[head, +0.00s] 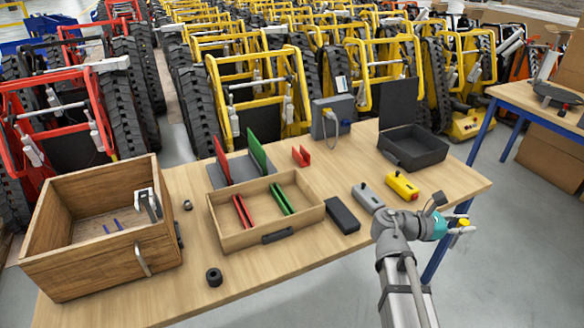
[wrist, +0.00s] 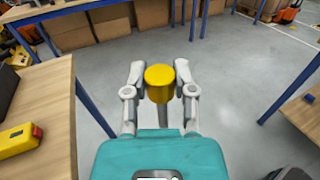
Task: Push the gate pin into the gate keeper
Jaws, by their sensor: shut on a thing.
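My gripper (head: 461,229) is out past the right edge of the table in the head view, over open floor. It is shut on a yellow-headed pin (wrist: 160,76), which I take to be the gate pin. In the wrist view the round yellow head is between the two fingers and a grey shank shows behind it. The yellow head also shows small in the head view (head: 464,223). A wooden box (head: 100,266) at the table's left end carries a grey metal bracket (head: 147,203) at its right side. I cannot tell whether this bracket is the gate keeper.
On the wooden table (head: 250,272) stand a divided tray (head: 236,240), a black open box (head: 414,147), and a yellow control box (head: 402,186) beside a grey one (head: 368,197). A second table (head: 545,101) is at the right. Tracked carriers (head: 260,85) fill the back.

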